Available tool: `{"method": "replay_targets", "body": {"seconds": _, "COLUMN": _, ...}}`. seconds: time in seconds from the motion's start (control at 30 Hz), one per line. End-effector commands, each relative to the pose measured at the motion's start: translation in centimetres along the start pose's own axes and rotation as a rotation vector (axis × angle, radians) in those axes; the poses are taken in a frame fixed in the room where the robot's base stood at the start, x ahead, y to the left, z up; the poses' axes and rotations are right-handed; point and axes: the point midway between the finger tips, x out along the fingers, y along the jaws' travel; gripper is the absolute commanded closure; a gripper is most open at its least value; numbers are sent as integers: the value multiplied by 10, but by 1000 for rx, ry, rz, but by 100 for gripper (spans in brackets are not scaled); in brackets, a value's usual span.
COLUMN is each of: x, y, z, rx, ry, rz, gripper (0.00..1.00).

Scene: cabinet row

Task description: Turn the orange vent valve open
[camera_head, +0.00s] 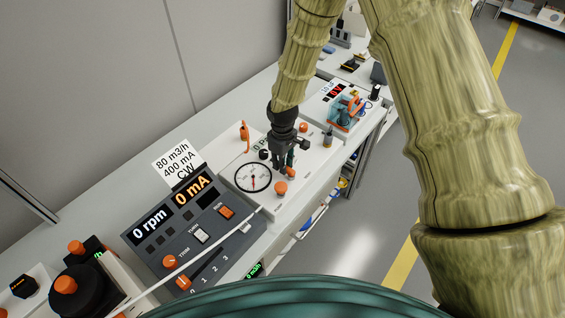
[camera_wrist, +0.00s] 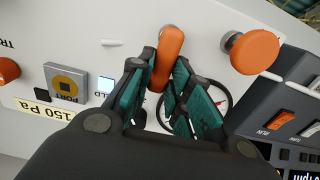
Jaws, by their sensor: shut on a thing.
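An orange lever-shaped handle (camera_wrist: 170,48), which looks like the vent valve, stands out from the white panel in the wrist view. My gripper (camera_wrist: 164,68) has its teal-padded fingers on either side of the handle and is shut on it. In the head view my gripper (camera_head: 288,168) points down at the panel beside the gauge, and the fingers largely hide the handle there.
A round orange knob (camera_wrist: 254,52) is close beside the fingers. A dial gauge (camera_head: 253,177) and another orange lever (camera_head: 244,136) share the white panel (camera_head: 262,208). A dark control box (camera_head: 185,232) stands nearby, reading 0 rpm and 0 mA. A thin white rod crosses in front.

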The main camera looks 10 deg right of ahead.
Motion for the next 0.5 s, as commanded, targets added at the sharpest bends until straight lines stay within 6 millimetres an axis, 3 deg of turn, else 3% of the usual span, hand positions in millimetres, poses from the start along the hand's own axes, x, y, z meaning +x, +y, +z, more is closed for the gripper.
{"method": "replay_targets", "body": {"seconds": 0.23, "x": 0, "y": 0, "z": 1, "rx": -2, "ry": -3, "rz": 0, "gripper": 100}}
{"method": "replay_targets", "body": {"seconds": 0.27, "x": 0, "y": 0, "z": 1, "rx": -2, "ry": -3, "rz": 0, "gripper": 75}}
{"method": "replay_targets", "body": {"seconds": 0.33, "x": 0, "y": 0, "z": 1, "rx": -1, "ry": -3, "rz": 0, "gripper": 62}}
{"method": "replay_targets", "body": {"seconds": 0.5, "x": 0, "y": 0, "z": 0, "rx": -1, "ry": -2, "rz": 0, "gripper": 59}}
